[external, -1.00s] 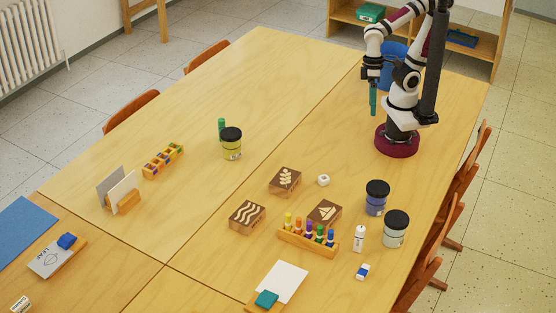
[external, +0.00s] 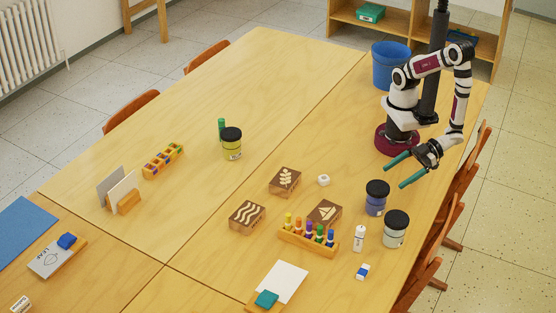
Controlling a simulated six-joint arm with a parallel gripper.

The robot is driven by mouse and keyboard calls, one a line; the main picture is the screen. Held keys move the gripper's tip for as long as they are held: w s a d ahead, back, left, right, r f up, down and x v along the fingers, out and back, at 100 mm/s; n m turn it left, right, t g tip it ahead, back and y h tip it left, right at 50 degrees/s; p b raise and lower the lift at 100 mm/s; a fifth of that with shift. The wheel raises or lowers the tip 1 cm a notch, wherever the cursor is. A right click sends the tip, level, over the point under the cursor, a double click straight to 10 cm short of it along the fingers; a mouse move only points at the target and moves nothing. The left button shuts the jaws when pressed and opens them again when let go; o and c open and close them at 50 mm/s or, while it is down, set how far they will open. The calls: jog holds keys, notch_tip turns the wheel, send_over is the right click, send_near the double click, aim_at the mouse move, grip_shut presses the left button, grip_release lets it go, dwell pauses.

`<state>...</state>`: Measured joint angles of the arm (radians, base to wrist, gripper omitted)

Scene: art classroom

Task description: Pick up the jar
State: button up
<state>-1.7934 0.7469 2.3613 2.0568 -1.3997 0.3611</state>
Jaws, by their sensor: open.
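Three jars with black lids stand upright on the table. One with yellow contents (external: 232,148) is left of centre. One with purple-blue contents (external: 376,200) and one with pale grey-white contents (external: 395,232) stand close together near the right edge. My gripper (external: 401,172) is open and empty, with its two green fingers spread apart. It is above the table, a little behind and to the right of the purple jar, and touches no jar.
A green marker (external: 221,126) stands behind the yellow jar.

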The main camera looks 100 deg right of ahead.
aim_at(369, 195)
jog(key=x, duration=1.1)
jog(key=shift+s+f, duration=0.1)
jog(key=shift+f, duration=0.15)
jog(key=c, duration=1.3)
